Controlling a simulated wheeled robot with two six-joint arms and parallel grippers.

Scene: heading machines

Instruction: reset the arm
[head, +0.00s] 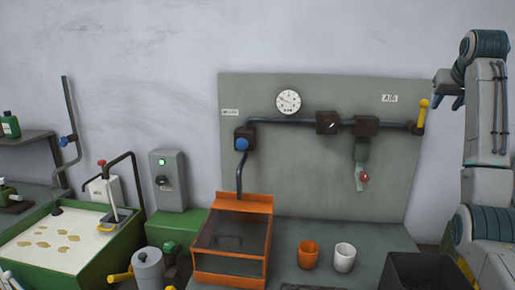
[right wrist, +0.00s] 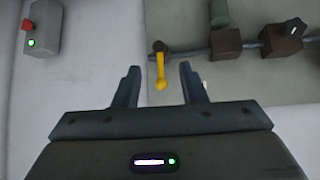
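My right arm (head: 487,120) stands raised at the right edge of the head view. Its gripper (head: 449,103) is at the right end of the grey panel, close to the yellow lever handle (head: 423,112). In the right wrist view the two fingers of the right gripper (right wrist: 160,86) are apart, with nothing held between them. The yellow handle (right wrist: 160,72) shows between and beyond the fingertips; I cannot tell the exact gap. My left gripper is not in view.
The grey panel (head: 300,180) carries a gauge (head: 288,102), a pipe and valves. An orange cup (head: 308,255), a white cup (head: 344,258) and an orange-framed box (head: 235,238) stand below. A dark bin (head: 420,270) is at lower right. A green tank (head: 85,265) is at left.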

